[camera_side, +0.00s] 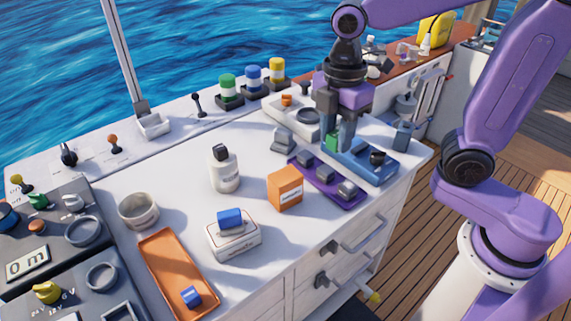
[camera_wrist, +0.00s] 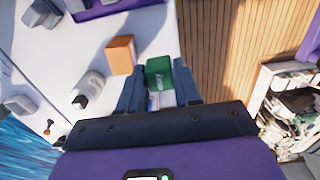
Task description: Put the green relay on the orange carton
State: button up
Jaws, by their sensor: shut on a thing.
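My gripper (camera_side: 337,143) is shut on the green relay (camera_side: 330,141), which shows as a small green block between the fingers. In the side view the near finger and the dark palm partly hide it, and it appears over or beside the blue tray; its exact height is hard to tell. In the wrist view the relay (camera_wrist: 159,72) sits between the two fingertips (camera_wrist: 160,88). The orange carton (camera_side: 285,187) stands upright on the white counter, left of and nearer the camera than my gripper. It also shows in the wrist view (camera_wrist: 121,54), apart from the relay, with nothing on top.
A purple tray (camera_side: 352,201) with several grey blocks lies between the carton and the blue tray (camera_side: 385,178). A white bottle (camera_side: 224,172), a white box (camera_side: 235,243) with a blue block on it, and an orange tray (camera_side: 165,255) stand left.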

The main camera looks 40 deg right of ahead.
aim_at(285, 175)
jog(key=w+a+f, duration=0.2)
jog(key=w, duration=0.3)
jog(key=shift+w+f, duration=0.15)
jog(key=shift+f, duration=0.2)
jog(key=w+f, duration=0.1)
jog(key=f, duration=0.1)
jog(key=w+a+f, duration=0.1)
jog(key=w+f, duration=0.1)
jog(key=shift+w+a+f, duration=0.15)
jog(key=shift+a, duration=0.05)
grip_shut()
jog(key=shift+w+a+f, duration=0.2)
jog(key=shift+w+f, duration=0.3)
jog(key=shift+f, duration=1.75)
jog(key=o, duration=1)
grip_release()
jog(key=shift+o, duration=0.2)
jog(key=shift+r, duration=0.1)
